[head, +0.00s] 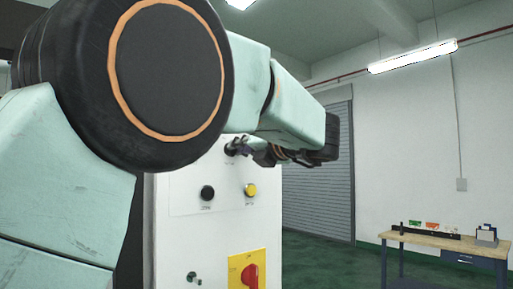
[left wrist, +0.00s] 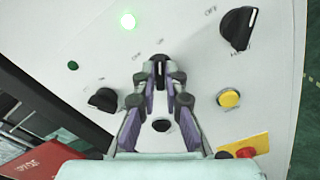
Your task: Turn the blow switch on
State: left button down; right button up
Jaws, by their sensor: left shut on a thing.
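The white control panel (head: 178,183) stands in front of me, largely behind my left arm. My left gripper (head: 238,148) is at its upper part. In the left wrist view my left gripper (left wrist: 159,84) is shut on a small black switch knob (left wrist: 158,70), its fingers on either side. The knob's pale mark points roughly up in that view. Small ON and OFF lettering shows on the panel, but the switch's name is too blurred to read, so I cannot confirm it is the blow switch. My right gripper is not in view.
Near the gripper are a lit green lamp (left wrist: 127,20), two other black knobs (left wrist: 237,28) (left wrist: 104,99), a black button (left wrist: 162,125) and a yellow button (left wrist: 229,98). A red rotary handle (head: 250,275) sits on a yellow plate below. A workbench (head: 440,243) stands at right.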

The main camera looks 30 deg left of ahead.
pick_arm(q)
jog(key=c, duration=1.4)
grip_release()
jog(key=shift+d, duration=0.25)
jog(key=shift+a+r, duration=0.1)
jog(key=shift+a, duration=0.1)
notch_tip(320, 180, up, 10)
jog(key=shift+d+f, duration=0.1)
